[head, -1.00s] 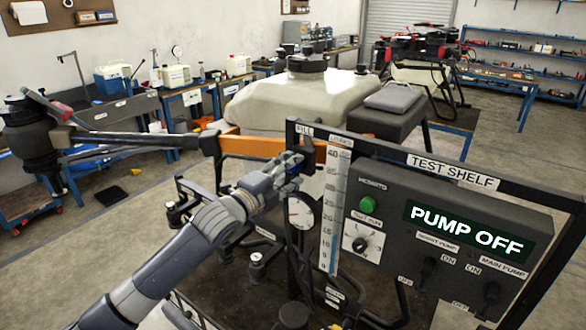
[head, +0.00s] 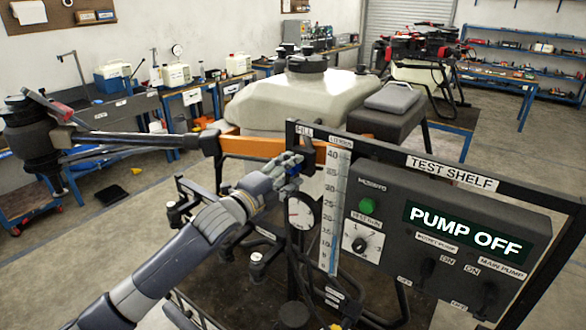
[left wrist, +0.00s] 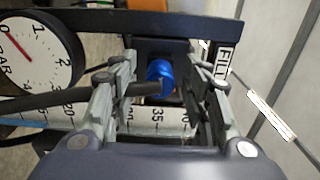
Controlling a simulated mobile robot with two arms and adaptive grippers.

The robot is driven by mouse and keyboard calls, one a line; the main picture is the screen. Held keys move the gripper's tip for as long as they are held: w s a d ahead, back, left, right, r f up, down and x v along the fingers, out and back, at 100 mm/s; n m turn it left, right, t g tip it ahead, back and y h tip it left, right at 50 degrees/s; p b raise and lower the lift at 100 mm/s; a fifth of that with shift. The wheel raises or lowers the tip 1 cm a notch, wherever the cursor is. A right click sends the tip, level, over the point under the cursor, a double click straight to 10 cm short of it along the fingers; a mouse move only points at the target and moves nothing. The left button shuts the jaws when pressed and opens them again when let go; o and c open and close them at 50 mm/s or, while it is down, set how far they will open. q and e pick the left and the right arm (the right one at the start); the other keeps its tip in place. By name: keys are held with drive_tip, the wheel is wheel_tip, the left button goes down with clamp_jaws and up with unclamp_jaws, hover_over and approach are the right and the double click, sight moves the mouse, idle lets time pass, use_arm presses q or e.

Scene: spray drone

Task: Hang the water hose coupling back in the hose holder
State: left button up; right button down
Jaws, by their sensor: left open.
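The water hose coupling (left wrist: 159,77) shows in the left wrist view as a blue round piece with a dark hose (left wrist: 80,97) running off to the left. It sits against a dark block, apparently the hose holder (left wrist: 178,50), by the FILL label (left wrist: 224,64). I cannot tell how fully it is seated. My left gripper (left wrist: 160,88) is open, with one finger on each side of the coupling. In the head view the left gripper (head: 289,164) is at the upper left corner of the test shelf frame, mostly hiding the coupling. My right gripper is not in view.
A pressure gauge (head: 300,212) and a litre scale (head: 334,210) are close beside the left gripper. The control box (head: 450,220) reads PUMP OFF.

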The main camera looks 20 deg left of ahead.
sight(288, 172)
use_arm(q)
clamp_jaws()
drive_tip(key=shift+s+f, duration=0.1)
drive_tip(key=shift+s, duration=0.05)
drive_tip(key=shift+p+v, duration=0.4)
drive_tip(key=shift+v, duration=2.55)
